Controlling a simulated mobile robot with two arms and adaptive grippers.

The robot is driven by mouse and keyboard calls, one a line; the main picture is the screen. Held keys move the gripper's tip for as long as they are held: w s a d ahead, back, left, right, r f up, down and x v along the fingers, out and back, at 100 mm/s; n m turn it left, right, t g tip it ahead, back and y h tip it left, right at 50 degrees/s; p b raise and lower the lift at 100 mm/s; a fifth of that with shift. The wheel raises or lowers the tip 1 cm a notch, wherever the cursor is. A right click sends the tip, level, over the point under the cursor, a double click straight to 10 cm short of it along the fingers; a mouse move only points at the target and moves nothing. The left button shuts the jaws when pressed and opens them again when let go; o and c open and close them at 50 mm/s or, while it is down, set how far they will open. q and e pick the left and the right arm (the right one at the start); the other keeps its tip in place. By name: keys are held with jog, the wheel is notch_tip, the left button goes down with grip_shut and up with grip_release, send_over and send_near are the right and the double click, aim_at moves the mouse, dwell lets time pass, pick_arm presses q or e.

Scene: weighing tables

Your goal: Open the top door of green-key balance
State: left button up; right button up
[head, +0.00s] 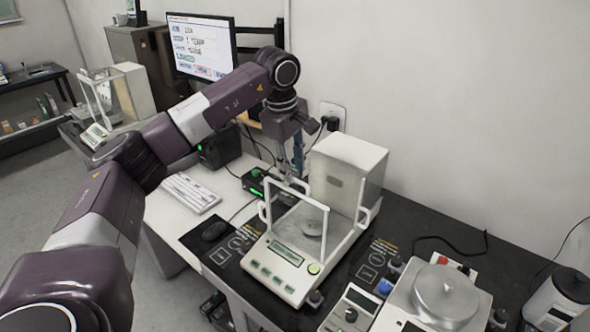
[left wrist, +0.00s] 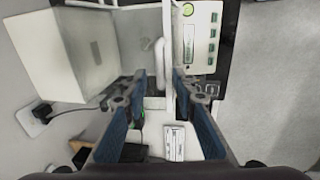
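The green-key balance (head: 285,273) stands on the dark table, with green keys on its front panel, a glass chamber with white frame bars, and a tall white housing (head: 349,170) behind. Its keys also show in the left wrist view (left wrist: 211,40). My left gripper (head: 291,176) points down at the left upper edge of the chamber. In the left wrist view its two blue finger pads are apart (left wrist: 160,115), with a white frame bar (left wrist: 168,50) and a small white handle-like part (left wrist: 158,55) near the gap. No grip on them is visible. The clear top door is hard to make out.
A second balance (head: 443,292) with a round pan stands at the right front. A keyboard (head: 190,193), a mouse (head: 215,230) and a monitor (head: 201,47) are left of the green-key balance. Another balance (head: 105,95) stands at the far left. The wall is close behind.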

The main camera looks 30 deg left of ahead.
pick_arm(q)
jog(key=shift+w+f, duration=0.2)
jog(key=shift+f, duration=0.95)
grip_shut()
